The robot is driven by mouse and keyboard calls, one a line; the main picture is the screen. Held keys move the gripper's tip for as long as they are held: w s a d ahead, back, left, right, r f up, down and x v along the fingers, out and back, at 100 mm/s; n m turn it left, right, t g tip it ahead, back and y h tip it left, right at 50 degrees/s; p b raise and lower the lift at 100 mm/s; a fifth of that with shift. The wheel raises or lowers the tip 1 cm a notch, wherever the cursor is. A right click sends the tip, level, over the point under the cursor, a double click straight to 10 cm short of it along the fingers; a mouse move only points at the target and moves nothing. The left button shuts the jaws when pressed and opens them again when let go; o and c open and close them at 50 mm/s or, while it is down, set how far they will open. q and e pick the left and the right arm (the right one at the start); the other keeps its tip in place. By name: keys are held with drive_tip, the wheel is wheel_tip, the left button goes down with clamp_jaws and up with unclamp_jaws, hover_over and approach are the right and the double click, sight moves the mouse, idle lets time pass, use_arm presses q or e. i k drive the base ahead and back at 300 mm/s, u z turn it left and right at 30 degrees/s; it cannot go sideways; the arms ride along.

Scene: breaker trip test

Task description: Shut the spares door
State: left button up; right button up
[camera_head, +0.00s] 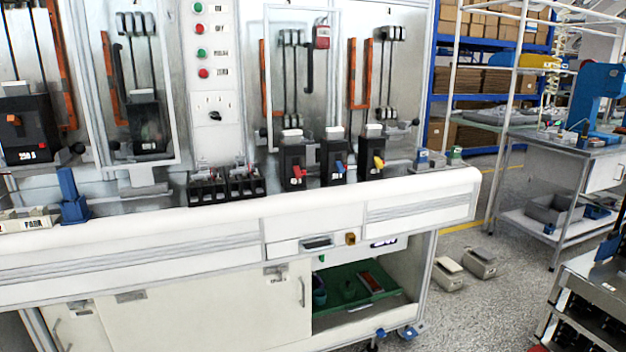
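A cream cabinet door (225,318) with a small upright handle (302,291) near its right edge is under the bench. To its right a compartment stands open, with a green tray (345,291) and small items inside. I cannot read a label that names the spares door, nor tell whether this panel slides or swings. Neither of my grippers shows in the head view.
The workbench (230,228) carries several breakers (334,158) and a red-tagged clear frame (303,14). Two grey blocks (479,263) lie on the floor right of the bench. A metal cart (590,305) stands at lower right.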

sight(249, 310)
drive_tip(key=u, duration=0.55)
drive_tip(key=k, duration=1.25)
drive_tip(key=z, duration=0.5)
drive_tip(key=i, duration=1.3)
drive_tip(key=z, duration=0.4)
